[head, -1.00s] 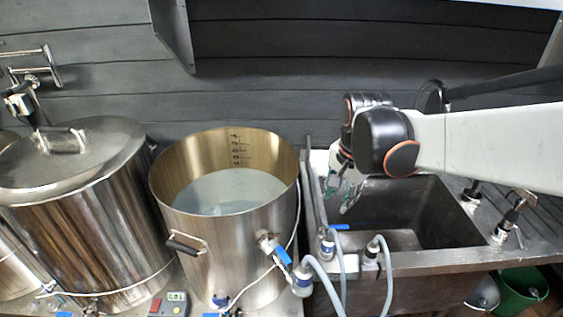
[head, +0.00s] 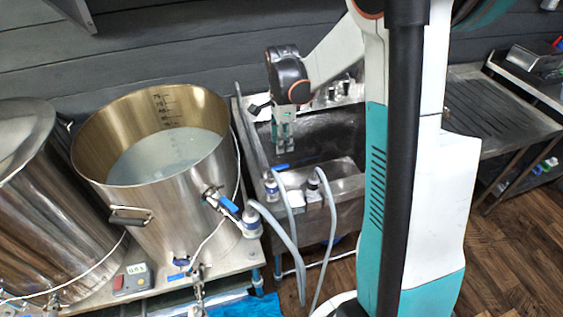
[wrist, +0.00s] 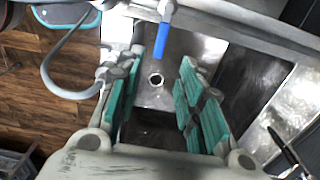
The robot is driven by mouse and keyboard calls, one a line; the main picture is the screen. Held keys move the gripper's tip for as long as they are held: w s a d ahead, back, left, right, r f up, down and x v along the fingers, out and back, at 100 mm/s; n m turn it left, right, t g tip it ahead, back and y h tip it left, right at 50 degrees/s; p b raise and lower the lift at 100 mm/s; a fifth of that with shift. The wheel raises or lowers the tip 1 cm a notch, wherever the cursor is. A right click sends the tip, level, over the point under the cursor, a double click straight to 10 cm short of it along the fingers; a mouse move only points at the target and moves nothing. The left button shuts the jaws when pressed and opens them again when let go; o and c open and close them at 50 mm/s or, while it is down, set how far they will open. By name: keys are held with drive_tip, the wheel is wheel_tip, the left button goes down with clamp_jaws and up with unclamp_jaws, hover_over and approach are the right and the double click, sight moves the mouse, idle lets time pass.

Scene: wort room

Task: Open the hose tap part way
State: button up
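A tap with a blue lever (head: 281,167) stands at the near edge of the sink, with a grey hose (head: 292,225) beside it. The blue lever (wrist: 160,42) also shows in the wrist view, at the top middle, just beyond my fingertips. Which hose it feeds I cannot tell. My gripper (head: 285,148) hangs fingers-down over the sink, behind the lever and apart from it. In the wrist view my gripper (wrist: 161,62) is open, its green pads wide apart with nothing between them.
The metal sink (head: 345,177) lies below my gripper, its drain (wrist: 156,80) showing between the fingers. A tall open kettle (head: 165,195) of liquid stands left of it, with its own blue-handled valve (head: 228,204). A second hose (head: 331,215) hangs over the sink front.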

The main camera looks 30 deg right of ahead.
sight(282, 166)
wheel_tip(282, 166, down, 10)
drive_tip(key=shift+r+b, duration=0.15)
drive_tip(key=shift+b, duration=1.05)
clamp_jaws()
